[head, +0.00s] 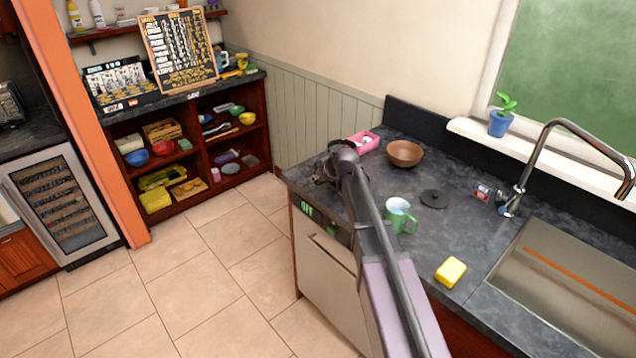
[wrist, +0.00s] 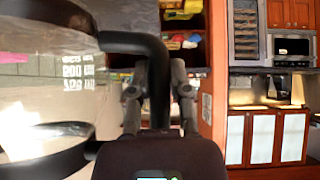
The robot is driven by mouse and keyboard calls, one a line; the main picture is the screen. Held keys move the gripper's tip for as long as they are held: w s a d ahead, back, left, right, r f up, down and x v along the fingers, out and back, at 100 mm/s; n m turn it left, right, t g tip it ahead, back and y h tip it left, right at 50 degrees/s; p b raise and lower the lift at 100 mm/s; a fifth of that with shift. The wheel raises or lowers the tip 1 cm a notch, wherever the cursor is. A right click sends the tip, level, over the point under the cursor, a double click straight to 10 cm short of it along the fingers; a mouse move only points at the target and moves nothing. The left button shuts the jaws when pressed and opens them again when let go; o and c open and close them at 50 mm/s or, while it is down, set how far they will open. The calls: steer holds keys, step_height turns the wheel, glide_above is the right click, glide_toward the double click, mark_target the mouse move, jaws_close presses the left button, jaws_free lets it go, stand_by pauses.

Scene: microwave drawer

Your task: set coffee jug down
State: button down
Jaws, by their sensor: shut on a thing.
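The coffee jug (wrist: 45,85) fills the left side of the wrist view, with clear glass, dark bands and a black handle (wrist: 157,62). My gripper (wrist: 158,88) is shut on the handle, one finger on each side of it. In the head view my gripper (head: 338,163) is over the left end of the dark counter (head: 455,228). The arm hides most of the jug there, and I cannot tell whether its base touches the counter.
A pink box (head: 366,143) and a brown bowl (head: 404,153) stand just right of the gripper. A green mug (head: 399,214), a black lid (head: 433,198) and a yellow sponge (head: 451,272) are nearer the sink (head: 560,285). Bare counter lies between them.

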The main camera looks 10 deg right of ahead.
steer(key=shift+w, duration=0.8)
steer(key=shift+w+f+b, duration=0.2)
steer(key=shift+f+b, duration=0.4)
steer(key=shift+f, duration=0.05)
steer(key=shift+w+f+b, duration=0.25)
steer(key=shift+f+b, duration=0.35)
steer(key=shift+b, duration=0.05)
steer(key=shift+w+f+b, duration=0.2)
steer(key=shift+f+b, duration=0.4)
steer(key=shift+f, duration=0.05)
steer(key=c, duration=0.6)
jaws_free()
